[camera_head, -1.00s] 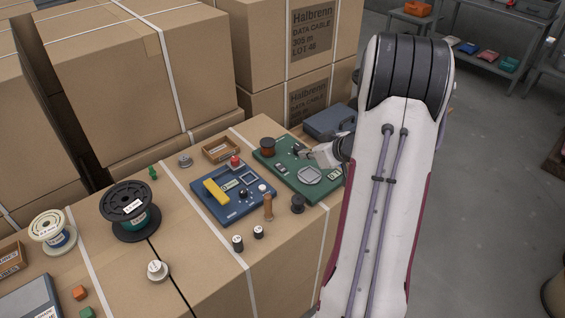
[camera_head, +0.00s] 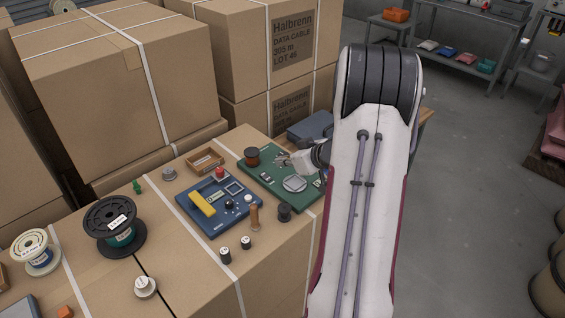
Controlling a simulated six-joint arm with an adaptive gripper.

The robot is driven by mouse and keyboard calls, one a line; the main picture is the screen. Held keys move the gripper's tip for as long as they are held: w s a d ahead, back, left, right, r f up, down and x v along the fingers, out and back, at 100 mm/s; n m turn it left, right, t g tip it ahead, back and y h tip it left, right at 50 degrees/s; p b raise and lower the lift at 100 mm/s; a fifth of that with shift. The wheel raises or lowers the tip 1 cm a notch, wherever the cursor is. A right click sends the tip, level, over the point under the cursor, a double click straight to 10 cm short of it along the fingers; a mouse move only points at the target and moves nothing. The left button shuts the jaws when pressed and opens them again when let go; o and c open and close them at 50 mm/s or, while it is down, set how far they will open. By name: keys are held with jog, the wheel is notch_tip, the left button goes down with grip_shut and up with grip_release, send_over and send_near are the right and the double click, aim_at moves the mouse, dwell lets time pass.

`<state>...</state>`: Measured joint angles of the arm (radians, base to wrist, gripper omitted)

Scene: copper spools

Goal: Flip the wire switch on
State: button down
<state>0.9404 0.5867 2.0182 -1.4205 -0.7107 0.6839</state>
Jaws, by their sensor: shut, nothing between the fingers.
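A green board (camera_head: 306,198) lies at the right end of the carton top. It carries a copper-brown spool (camera_head: 252,155), a small dark-and-white part (camera_head: 266,177) and a pale plate (camera_head: 294,184). My gripper (camera_head: 280,161) is low over the far part of this board, just right of the spool, with its fingers shut and empty. Whether it touches anything there is too small to tell. The wire switch cannot be made out for certain; my gripper and wrist hide part of the board.
A blue panel (camera_head: 217,222) with a yellow bar (camera_head: 202,203) and red button (camera_head: 220,172) lies left of the green board. Small spools (camera_head: 225,255) stand in front. A black spool (camera_head: 115,227) stands further left. Tall cartons (camera_head: 95,90) rise behind.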

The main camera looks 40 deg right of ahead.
send_over(264, 175)
jog(key=s, duration=0.2)
notch_tip(264, 175, down, 6)
jog(key=shift+f, duration=0.1)
jog(key=shift+w+f, duration=0.15)
jog(key=shift+f, duration=1.3)
jog(key=shift+w+f, duration=0.15)
jog(key=shift+f, duration=0.1)
jog(key=shift+w+r, duration=0.1)
jog(key=shift+w, duration=0.15)
jog(key=shift+w+r, duration=0.1)
jog(key=shift+w, duration=0.35)
jog(key=shift+r, duration=0.1)
